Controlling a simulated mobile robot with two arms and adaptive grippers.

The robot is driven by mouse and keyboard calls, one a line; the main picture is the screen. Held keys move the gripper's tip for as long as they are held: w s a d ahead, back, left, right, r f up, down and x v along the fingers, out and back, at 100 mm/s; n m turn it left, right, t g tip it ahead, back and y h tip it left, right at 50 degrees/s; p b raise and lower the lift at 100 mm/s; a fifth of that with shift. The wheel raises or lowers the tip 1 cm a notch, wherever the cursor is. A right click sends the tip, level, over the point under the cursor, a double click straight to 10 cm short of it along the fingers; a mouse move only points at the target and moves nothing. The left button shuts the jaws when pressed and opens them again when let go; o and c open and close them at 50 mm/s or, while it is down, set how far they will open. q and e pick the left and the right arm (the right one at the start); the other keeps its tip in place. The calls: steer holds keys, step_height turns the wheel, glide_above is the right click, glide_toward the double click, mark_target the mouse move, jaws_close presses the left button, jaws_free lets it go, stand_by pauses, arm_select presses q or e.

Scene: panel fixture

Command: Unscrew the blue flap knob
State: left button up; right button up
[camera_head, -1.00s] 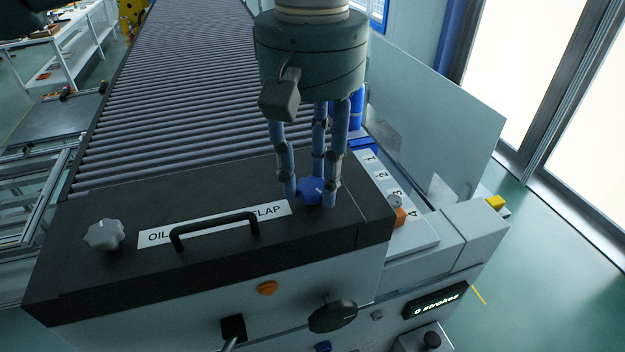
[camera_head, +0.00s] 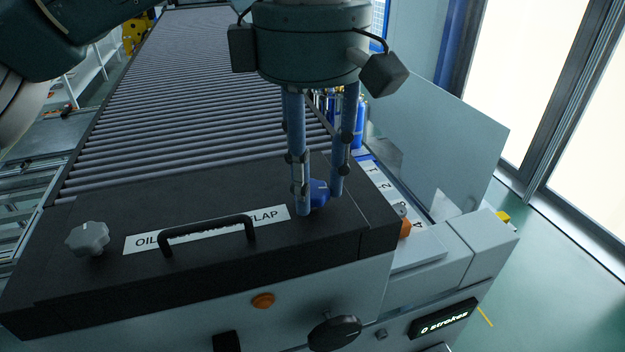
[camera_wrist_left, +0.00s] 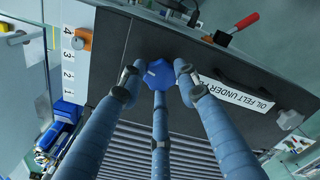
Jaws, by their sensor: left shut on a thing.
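The blue flap knob (camera_head: 318,193) sits on the right part of the black flap (camera_head: 215,262), near the end of the white label. My left gripper (camera_head: 318,200) comes down on it from above, with its blue fingers shut around the knob. In the left wrist view the blue knob (camera_wrist_left: 158,74) shows between the fingertips (camera_wrist_left: 160,80), with a small white mark on its face. In the head view a finger hides part of the knob. I cannot tell whether the knob has risen from the flap. My right gripper is not in view.
A grey knob (camera_head: 88,238) and a black handle (camera_head: 208,235) stand on the flap to the left. A roller conveyor (camera_head: 200,100) lies behind.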

arm_select(q)
steer(key=n+b, duration=0.1)
steer(key=n, duration=0.4)
steer(key=shift+n, duration=0.4)
steer(key=n+b, duration=0.2)
steer(key=n, duration=0.4)
steer(key=n+b, duration=0.1)
steer(key=n, duration=0.5)
steer(key=shift+n+b, duration=0.3)
steer(key=n+b, duration=0.1)
steer(key=n, duration=0.2)
steer(key=shift+n, duration=1)
